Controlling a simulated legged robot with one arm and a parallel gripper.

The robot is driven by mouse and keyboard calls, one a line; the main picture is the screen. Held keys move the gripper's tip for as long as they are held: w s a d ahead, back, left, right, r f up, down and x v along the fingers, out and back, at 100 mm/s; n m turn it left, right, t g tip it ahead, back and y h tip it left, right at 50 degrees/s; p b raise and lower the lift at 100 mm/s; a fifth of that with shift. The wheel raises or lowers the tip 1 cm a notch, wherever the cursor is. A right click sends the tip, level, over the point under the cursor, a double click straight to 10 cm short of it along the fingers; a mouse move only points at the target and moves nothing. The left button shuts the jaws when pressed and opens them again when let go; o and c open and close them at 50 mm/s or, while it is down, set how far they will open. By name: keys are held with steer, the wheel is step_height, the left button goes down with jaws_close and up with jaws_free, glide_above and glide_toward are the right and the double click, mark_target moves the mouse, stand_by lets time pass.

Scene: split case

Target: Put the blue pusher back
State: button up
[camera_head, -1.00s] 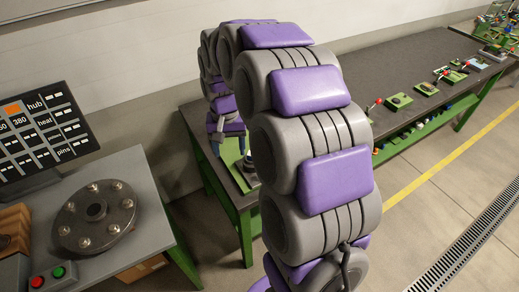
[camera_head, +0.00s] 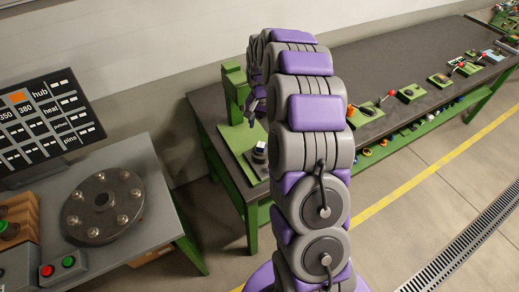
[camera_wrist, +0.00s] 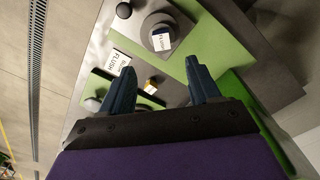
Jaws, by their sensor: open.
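My gripper (camera_wrist: 160,82) is open in the wrist view, its two dark blue fingers spread with nothing held between them. It hangs over the green fixture base on the dark bench; in the head view my gripper (camera_head: 255,103) is beside a green upright stand (camera_head: 234,92). A small white-topped block (camera_wrist: 162,42) with lettering sits on a round grey base beyond the fingertips. It also shows in the head view (camera_head: 261,147). I cannot make out a separate blue pusher for certain; my arm hides part of the bench.
Green fixtures with red-knobbed levers (camera_head: 411,92) stand along the bench. A grey table with a flanged hub (camera_head: 102,206) and a screen (camera_head: 42,122) is at left.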

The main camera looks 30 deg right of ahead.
glide_above(261, 144)
steer(key=d, duration=0.1)
steer(key=f, duration=0.6)
steer(key=shift+s+f+b, duration=0.1)
steer(key=shift+s+b, duration=0.15)
steer(key=shift+b, duration=0.1)
steer(key=f, duration=0.2)
steer(key=a+f+b, duration=0.1)
steer(key=f, duration=0.2)
steer(key=shift+w+a, duration=0.2)
steer(key=shift+f, duration=0.2)
steer(key=shift+d, duration=0.3)
steer(key=shift+c, duration=0.6)
steer(key=shift+a+r, duration=0.1)
steer(key=shift+a, duration=0.05)
steer(key=c, duration=0.6)
jaws_close()
